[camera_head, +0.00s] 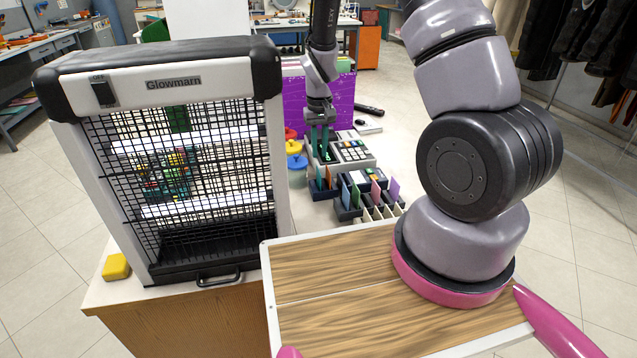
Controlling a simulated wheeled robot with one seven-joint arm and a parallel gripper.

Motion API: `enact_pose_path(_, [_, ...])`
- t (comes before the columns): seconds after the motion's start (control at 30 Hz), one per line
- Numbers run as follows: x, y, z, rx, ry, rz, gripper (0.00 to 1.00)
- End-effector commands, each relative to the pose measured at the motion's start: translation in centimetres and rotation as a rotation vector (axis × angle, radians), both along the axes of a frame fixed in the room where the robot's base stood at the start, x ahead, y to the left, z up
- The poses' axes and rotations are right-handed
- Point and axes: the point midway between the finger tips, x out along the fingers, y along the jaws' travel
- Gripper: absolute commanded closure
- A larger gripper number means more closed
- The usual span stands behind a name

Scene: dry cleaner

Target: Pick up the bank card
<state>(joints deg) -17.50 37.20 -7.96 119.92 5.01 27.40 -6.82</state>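My gripper (320,152) points down over the counter behind the wire-fronted heater. Its two dark green fingers show a gap between them, and I see nothing held there. Several coloured cards stand upright in small dark holders in front of and below it: a purple card (394,188), a green card (355,196) and an orange card (328,176) among them. I cannot tell from this view which of them is the bank card. The fingertips are close to a keypad device, and I cannot tell whether they touch anything.
The Glowmarn heater (180,82) stands tall at the left. A keypad device (352,149), a blue-lidded jar (297,162) and a yellow-lidded jar (293,147) crowd near the gripper. A purple panel (340,98) rises behind. A yellow block (116,267) lies at the counter's left corner.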

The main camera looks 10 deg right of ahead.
Motion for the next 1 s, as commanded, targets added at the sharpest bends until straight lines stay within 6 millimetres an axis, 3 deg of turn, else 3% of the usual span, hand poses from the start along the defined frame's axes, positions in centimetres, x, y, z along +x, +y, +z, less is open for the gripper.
enact_pose_path(0.1, [-0.1,0.0,-1.9,0.0,0.002,0.0,0.8])
enact_pose_path(0.37, [-0.1,0.1,-4.1,0.0,0.002,-0.001,0.8])
enact_pose_path(0.6, [-0.2,0.3,-7.6,0.0,0.001,-0.001,0.8])
enact_pose_path(0.93, [-0.1,0.3,-8.3,0.001,-0.001,-0.001,0.8])
enact_pose_path(1.0, [-0.1,0.3,-8.3,0.001,-0.001,-0.001,1.0])
